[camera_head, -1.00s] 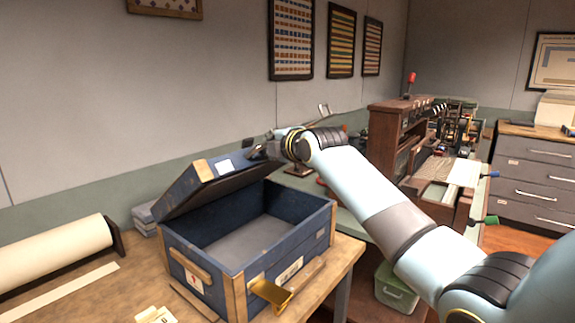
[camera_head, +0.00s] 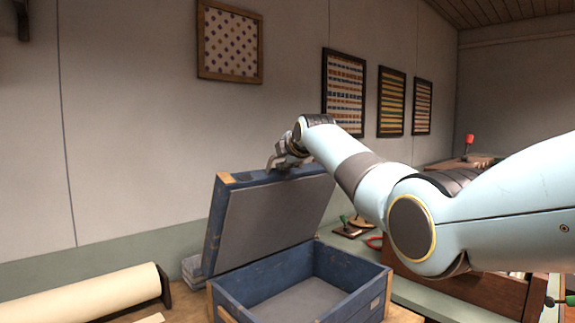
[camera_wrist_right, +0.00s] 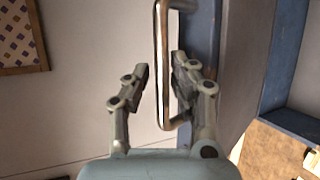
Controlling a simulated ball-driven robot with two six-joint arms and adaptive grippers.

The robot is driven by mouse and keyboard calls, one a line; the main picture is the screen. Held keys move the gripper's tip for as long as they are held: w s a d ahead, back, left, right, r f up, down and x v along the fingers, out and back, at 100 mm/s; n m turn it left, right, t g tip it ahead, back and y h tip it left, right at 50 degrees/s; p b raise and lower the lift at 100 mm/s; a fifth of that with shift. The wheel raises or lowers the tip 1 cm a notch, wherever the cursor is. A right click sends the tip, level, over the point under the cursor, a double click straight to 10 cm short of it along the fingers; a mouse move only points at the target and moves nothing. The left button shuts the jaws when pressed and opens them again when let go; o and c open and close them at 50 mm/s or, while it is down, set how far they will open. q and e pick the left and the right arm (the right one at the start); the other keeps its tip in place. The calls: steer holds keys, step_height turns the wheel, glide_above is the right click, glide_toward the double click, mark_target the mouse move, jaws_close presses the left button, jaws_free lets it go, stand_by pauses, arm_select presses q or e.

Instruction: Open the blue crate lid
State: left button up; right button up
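The blue crate (camera_head: 350,272) stands on the wooden table, and its grey inside shows. Its blue lid (camera_head: 265,225) is raised steeply, leaning back a little, with its grey inner face toward me. My right gripper (camera_head: 278,160) is at the lid's top edge. In the right wrist view, a metal handle (camera_wrist_right: 161,80) on the lid runs between the fingers of my right gripper (camera_wrist_right: 160,75). The fingers stand apart on either side of the handle, with small gaps showing. My left gripper is not in view.
A cream paper roll (camera_head: 85,297) lies left of the crate. A small grey stack (camera_head: 193,270) sits behind it. The wall with framed pictures (camera_head: 230,42) is behind the lid. A brown wooden unit (camera_head: 460,292) stands to the right, behind my arm.

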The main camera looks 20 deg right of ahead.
steer(key=shift+o, duration=0.7)
steer(key=shift+s+d+r, duration=0.2)
steer(key=shift+s+d, duration=0.15)
steer(key=shift+s, duration=0.15)
steer(key=shift+w+f, duration=0.35)
steer(key=shift+w, duration=0.1)
steer(key=shift+s+a, duration=0.1)
steer(key=shift+s+r, duration=0.2)
steer(key=shift+s, duration=0.15)
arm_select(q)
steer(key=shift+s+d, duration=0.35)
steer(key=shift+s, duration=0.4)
arm_select(e)
steer(key=v, duration=1.1)
steer(key=shift+s, duration=0.2)
steer(key=shift+r, duration=0.1)
